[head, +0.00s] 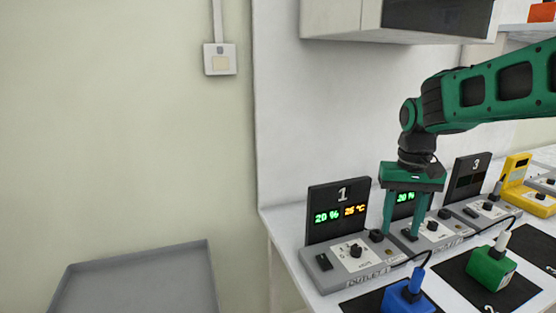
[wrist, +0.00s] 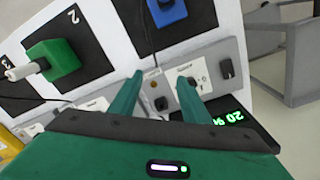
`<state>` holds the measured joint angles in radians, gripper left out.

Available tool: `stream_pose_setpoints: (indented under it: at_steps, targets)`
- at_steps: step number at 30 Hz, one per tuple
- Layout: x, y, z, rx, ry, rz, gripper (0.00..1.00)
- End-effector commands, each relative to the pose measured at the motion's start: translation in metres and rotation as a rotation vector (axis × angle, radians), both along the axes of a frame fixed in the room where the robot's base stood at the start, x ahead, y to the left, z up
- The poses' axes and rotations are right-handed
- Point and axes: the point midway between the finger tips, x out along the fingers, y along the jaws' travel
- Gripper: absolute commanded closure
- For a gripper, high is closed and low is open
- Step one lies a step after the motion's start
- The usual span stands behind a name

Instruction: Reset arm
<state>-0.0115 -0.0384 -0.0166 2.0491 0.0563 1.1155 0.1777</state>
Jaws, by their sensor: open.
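My gripper (head: 405,212) is green, points down and hangs over the outlet units on the bench. It is open and empty in the head view, in front of the second outlet's display (head: 404,199). In the wrist view my gripper (wrist: 160,88) has its two fingers spread, with nothing between them. Outlet unit 1 (head: 349,253) stands to its left, its display reading 20 % and 25 °C. I cannot tell whether the fingertips touch the outlet unit below.
A blue plug block (head: 408,297) and a green plug block (head: 491,269) sit on dark mats at the bench front, with cables. Display 3 (head: 470,177) and a yellow unit (head: 515,178) stand to the right. A cabinet (head: 340,18) hangs above. A grey tray (head: 140,282) is at lower left.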

Motion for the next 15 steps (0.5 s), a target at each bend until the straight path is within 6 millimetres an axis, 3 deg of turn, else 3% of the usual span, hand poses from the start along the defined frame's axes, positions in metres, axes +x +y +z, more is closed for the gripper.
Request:
stream_pose_setpoints:
  at_steps: [3, 6, 12, 15]
  targets:
    - [-0.056, -0.042, -0.003, -0.006, -0.002, -0.084, 0.57]
    - [-0.104, -0.067, -0.01, -0.005, -0.001, -0.147, 0.57]
    - [-0.193, -0.095, -0.034, 0.011, 0.002, -0.256, 0.57]
    - [-0.224, -0.099, -0.046, 0.022, 0.003, -0.292, 0.57]
